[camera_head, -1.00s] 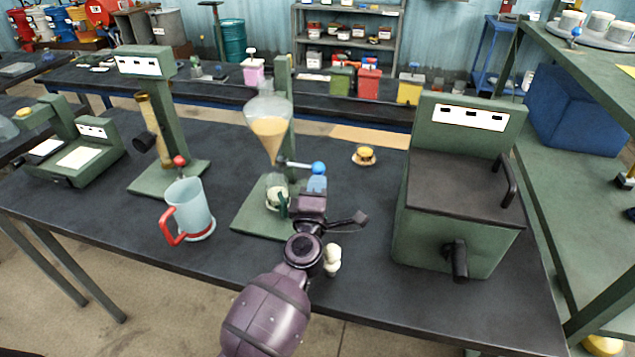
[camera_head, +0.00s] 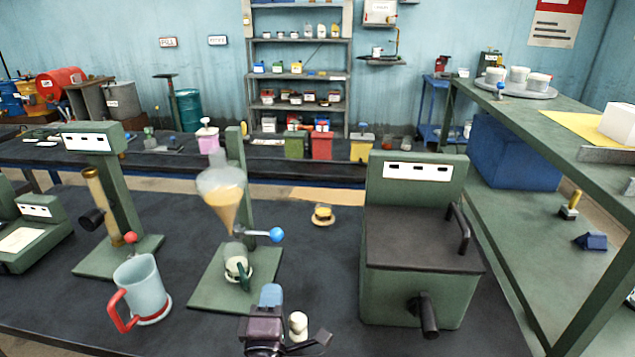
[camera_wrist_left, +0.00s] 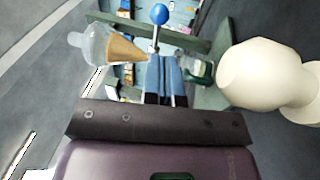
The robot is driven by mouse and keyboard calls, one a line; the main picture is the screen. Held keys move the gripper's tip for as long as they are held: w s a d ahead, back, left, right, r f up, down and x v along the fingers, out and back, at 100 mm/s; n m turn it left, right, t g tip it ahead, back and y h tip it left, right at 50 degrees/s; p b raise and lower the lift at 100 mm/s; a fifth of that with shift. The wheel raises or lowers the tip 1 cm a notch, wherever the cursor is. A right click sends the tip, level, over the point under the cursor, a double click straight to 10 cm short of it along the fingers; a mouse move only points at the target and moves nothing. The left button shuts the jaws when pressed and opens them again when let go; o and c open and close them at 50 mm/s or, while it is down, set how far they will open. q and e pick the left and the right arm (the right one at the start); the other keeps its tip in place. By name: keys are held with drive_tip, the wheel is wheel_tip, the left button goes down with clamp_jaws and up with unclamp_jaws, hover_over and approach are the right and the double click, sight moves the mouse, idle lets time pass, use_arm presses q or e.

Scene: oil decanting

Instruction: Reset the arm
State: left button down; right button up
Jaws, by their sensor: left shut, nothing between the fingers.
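My left gripper (camera_head: 270,293) is shut and empty, its blue fingertips together in front of the green stand base; it also shows in the left wrist view (camera_wrist_left: 166,80). The glass funnel (camera_head: 222,200) holds tan liquid on the green stand (camera_head: 237,150). Its lever ends in a blue ball (camera_head: 277,235), pointing right, beyond and apart from my fingertips; the ball also shows in the left wrist view (camera_wrist_left: 160,14). A small glass vessel (camera_head: 237,262) stands below the funnel. My right gripper is not in view.
A cream knobbed piece (camera_head: 298,325) stands close beside my left gripper. A clear mug (camera_head: 144,285) with a red handle stands left. A green box with a crank (camera_head: 415,295) stands right. A yellow-topped item (camera_head: 323,213) sits behind.

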use_arm(q)
drive_tip(key=s+a+f+m+g+h, duration=0.1)
drive_tip(key=s+f+m+g+h, duration=0.3)
drive_tip(key=s+m+g+h, duration=0.95)
drive_tip(key=s+a+f+m+g+y, duration=0.1)
drive_tip(key=s+a+f+m+y, duration=0.15)
drive_tip(key=s+a+y, duration=0.4)
drive_tip(key=s+a+f+m+g+y, duration=0.2)
drive_tip(key=s+a+m+y, duration=0.1)
drive_tip(key=s+a+y, duration=0.4)
drive_tip(key=w+f+t+h, duration=0.1)
drive_tip(key=w+f+t, duration=0.7)
drive_tip(key=f, duration=0.2)
drive_tip(key=shift+w+a+f+m+h, duration=0.25)
drive_tip(key=shift+a+f+m+h, duration=0.05)
drive_tip(key=shift+a+m, duration=0.1)
